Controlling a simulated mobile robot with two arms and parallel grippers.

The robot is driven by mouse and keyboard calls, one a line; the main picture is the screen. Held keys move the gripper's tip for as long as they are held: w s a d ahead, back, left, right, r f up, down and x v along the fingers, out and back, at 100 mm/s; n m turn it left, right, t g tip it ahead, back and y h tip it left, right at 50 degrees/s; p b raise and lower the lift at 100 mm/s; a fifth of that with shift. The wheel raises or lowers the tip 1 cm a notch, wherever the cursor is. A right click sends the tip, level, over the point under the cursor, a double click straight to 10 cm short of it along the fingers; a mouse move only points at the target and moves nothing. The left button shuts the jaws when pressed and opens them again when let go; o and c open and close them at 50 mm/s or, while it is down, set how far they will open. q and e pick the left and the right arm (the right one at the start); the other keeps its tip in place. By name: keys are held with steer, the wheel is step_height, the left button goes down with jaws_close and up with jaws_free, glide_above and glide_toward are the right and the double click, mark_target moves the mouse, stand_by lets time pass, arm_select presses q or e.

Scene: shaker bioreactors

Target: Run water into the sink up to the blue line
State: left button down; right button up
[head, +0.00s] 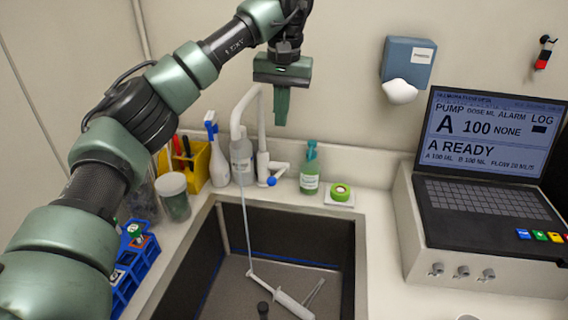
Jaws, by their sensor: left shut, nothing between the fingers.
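The dark sink (330,237) is in the lower middle of the head view. A blue line (300,263) runs along its inner walls, low down. The white tap (239,113) stands at the sink's back edge, and a thin stream of water (247,222) falls from its spout. The tap's side lever (279,168) has a blue knob (271,182). I cannot tell the water's depth; the grey bottom (232,293) shows below the line. My left gripper (282,120) is shut and empty, pointing down above and behind the tap, apart from it. My right gripper is out of view.
A white syringe-like item (293,305) and a dark plug (263,310) are in the sink. A blue rack (135,262) is left, a pump console (485,170) right.

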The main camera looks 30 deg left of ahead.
arm_select(q)
steer(key=f+p, duration=0.1)
steer(key=f, duration=0.3)
steer(key=f+p, duration=0.1)
steer(key=f, duration=0.3)
steer(key=a+f+p, duration=0.1)
steer(key=f, duration=0.3)
steer(key=shift+s+f, duration=0.2)
steer(key=shift+s, duration=0.1)
steer(key=shift+s+f, duration=0.2)
steer(key=shift+f, duration=0.25)
